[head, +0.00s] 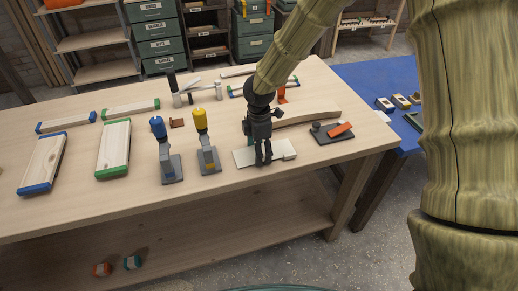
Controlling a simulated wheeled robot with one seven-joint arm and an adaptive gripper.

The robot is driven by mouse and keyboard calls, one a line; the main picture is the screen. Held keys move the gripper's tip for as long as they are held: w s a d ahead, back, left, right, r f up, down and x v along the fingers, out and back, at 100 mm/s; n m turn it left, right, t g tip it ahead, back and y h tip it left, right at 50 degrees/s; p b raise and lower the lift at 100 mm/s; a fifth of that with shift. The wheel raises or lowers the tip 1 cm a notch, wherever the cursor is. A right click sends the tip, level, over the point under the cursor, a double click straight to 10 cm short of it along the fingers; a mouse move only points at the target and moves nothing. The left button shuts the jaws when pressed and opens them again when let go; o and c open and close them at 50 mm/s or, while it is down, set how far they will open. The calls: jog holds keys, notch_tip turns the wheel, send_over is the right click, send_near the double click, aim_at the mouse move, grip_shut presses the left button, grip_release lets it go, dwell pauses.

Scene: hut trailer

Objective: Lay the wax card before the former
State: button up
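My gripper (264,159) points down at a pale flat slab (244,157) near the bench's front edge. Its fingers overlap the slab in this view; I cannot tell whether they touch it, or whether they are open or shut on something. A small pale block (289,150) shows at the slab's right end. A long, gently curved wooden piece (308,117), possibly the former, lies just behind and to the right. A dark plate (336,138) with an orange piece (340,129) sits to the right. I cannot tell for sure which thing is the wax card.
A blue-handled stand (167,156) and a yellow-handled stand (205,148) are upright left of my gripper. Boards with green ends (114,150) and blue ends (43,163) lie further left. A blue table (378,75) with small items adjoins at right. The bench's front strip is bare.

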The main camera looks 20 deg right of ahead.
jog(key=o, duration=0.7)
jog(key=shift+f, duration=0.1)
notch_tip(320, 180, up, 12)
jog(key=shift+r+b, duration=0.15)
jog(key=shift+b, duration=0.65)
